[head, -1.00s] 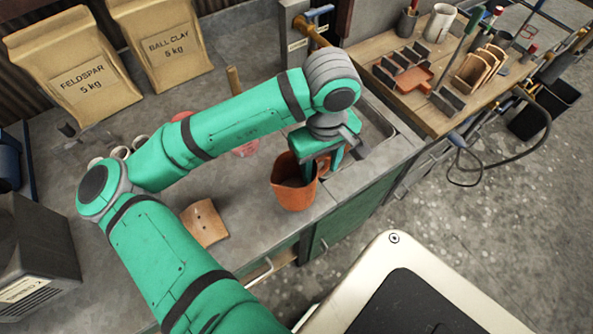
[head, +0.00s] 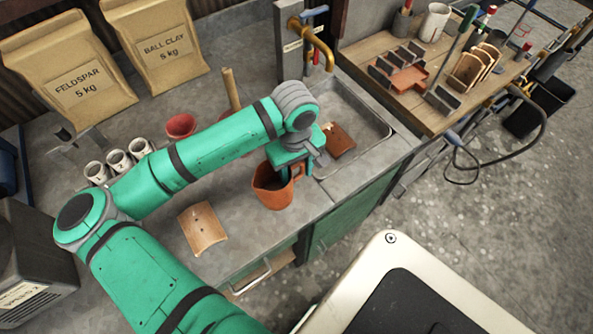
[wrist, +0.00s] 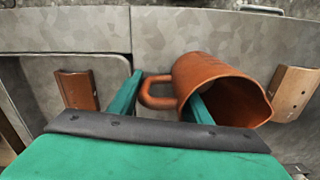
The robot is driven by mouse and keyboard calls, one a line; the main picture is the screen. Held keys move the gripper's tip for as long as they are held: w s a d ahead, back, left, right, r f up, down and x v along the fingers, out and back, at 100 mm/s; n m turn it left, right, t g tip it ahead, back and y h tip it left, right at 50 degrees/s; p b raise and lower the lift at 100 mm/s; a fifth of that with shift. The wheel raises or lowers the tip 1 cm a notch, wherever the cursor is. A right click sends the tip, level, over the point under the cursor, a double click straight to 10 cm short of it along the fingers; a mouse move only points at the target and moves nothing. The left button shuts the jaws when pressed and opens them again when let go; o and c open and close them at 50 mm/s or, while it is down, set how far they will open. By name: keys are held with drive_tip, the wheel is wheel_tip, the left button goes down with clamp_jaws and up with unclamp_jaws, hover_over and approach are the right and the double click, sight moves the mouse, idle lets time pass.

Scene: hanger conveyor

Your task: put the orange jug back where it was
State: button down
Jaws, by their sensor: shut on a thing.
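The orange jug (head: 268,194) is upright over the front of the grey counter, left of the sink; I cannot tell whether its base touches the counter. In the wrist view the jug (wrist: 222,72) shows its open mouth and its handle on the left side. My gripper (head: 294,170) is shut on the jug's handle side. In the wrist view the two fingers of my gripper (wrist: 163,103) stand on either side of the handle, the right one overlapping the jug's rim. The fingertips are partly hidden.
A curved tan piece (head: 202,228) lies left of the jug. The sink (head: 375,122) holds a brown block (head: 340,141) and has a brass tap (head: 318,45). Several white cups (head: 118,160) and a red bowl (head: 181,126) stand behind my arm. Counter between jug and tan piece is clear.

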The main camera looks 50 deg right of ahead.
drive_tip(key=shift+f, duration=0.1)
drive_tip(key=c, duration=1)
unclamp_jaws()
wheel_tip(320, 180, up, 12)
drive_tip(key=shift+r, duration=0.2)
